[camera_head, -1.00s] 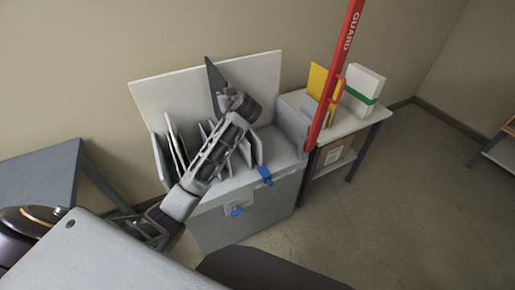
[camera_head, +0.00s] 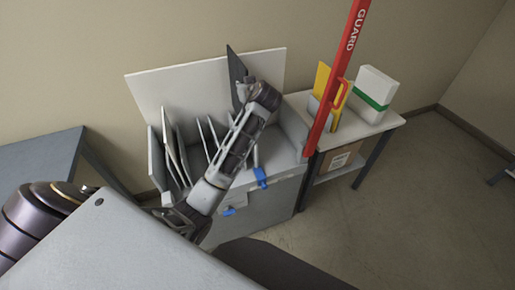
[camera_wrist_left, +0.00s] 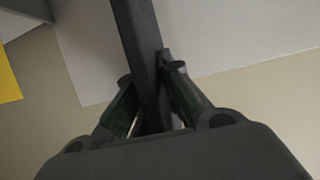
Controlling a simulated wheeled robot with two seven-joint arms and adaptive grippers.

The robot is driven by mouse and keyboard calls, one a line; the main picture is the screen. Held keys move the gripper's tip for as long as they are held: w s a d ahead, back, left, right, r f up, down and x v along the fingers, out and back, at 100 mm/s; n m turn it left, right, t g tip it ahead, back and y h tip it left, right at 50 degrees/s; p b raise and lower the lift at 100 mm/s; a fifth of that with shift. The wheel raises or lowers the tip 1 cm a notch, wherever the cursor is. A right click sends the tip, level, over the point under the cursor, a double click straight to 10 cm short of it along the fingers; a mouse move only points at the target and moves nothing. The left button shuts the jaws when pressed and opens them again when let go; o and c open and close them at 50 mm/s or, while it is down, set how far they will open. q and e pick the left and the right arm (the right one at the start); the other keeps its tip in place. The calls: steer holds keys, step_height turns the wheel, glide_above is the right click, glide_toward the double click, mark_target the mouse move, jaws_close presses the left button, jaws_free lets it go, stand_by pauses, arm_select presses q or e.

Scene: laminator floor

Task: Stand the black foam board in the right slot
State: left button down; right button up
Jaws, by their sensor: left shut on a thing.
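The black foam board (camera_head: 236,64) stands up in the slotted grey rack, in front of its white back panel. It also shows in the left wrist view (camera_wrist_left: 138,40), running up between the fingers. My left gripper (camera_head: 243,90) is shut on the board; in the left wrist view its two fingers (camera_wrist_left: 150,95) press on both faces. The rack (camera_head: 288,152) has several upright dividers and pale boards (camera_head: 176,150) on its left side. The arm hides the board's lower part, so I cannot tell whether it sits in a slot. My right gripper is not in view.
A red guard post (camera_head: 335,80) stands at the rack's right front. Beyond it, a side table (camera_head: 385,120) holds a yellow board (camera_head: 321,80) and a white stack with a green band (camera_head: 374,98). Blue clips (camera_head: 261,177) hang on the rack's front. A grey table (camera_head: 40,160) is at left.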

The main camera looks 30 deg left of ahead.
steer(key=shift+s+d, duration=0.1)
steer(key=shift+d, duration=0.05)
